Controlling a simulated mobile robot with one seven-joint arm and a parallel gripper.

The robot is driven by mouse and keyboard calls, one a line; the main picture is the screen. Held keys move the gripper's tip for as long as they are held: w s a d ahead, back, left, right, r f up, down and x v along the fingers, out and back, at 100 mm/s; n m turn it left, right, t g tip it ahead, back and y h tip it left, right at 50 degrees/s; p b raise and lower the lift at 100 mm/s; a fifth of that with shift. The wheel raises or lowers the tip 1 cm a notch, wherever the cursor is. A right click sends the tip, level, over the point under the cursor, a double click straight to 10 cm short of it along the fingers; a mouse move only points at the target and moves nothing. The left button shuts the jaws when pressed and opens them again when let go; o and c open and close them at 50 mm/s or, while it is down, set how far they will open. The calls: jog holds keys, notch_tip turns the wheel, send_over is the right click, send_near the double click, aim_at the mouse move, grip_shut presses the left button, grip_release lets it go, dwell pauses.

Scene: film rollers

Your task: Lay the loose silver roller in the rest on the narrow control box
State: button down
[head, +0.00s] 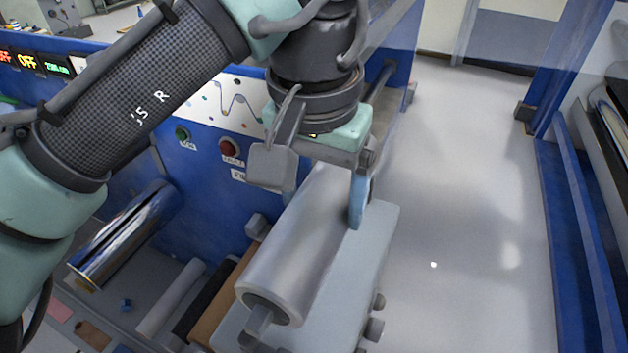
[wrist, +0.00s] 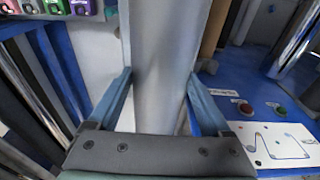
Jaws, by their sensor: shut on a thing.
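The silver roller (head: 300,240) is a matte metal cylinder running from beneath my gripper (head: 328,203) toward the front of the head view. My gripper is shut on it, with a blue finger on each side in the wrist view (wrist: 160,76). The roller (wrist: 162,40) fills the middle there. The narrow grey control box (head: 375,240), with knobs on its right side, lies under the roller. A small grey block at the roller's near end (head: 258,326) looks like part of the rest. The roller hides most of the rest, and I cannot tell whether it touches it.
A blue machine panel with green (head: 182,133) and red (head: 229,147) buttons stands left of the roller. A shiny chrome roller (head: 125,235) and white (head: 170,300), black (head: 207,295) and brown bars lie at left. The floor (head: 460,200) at right is clear.

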jog(key=shift+s+f+b, duration=0.15)
jog(key=shift+f+b, duration=0.5)
jog(key=shift+f, duration=0.1)
jog(key=shift+w+f+b, duration=0.2)
jog(key=shift+f+b, duration=0.8)
jog(key=shift+f, duration=0.65)
jog(key=shift+f, duration=0.1)
jog(key=shift+s+f+b, duration=0.1)
jog(key=shift+f+b, duration=0.25)
jog(key=shift+f, duration=0.5)
grip_release()
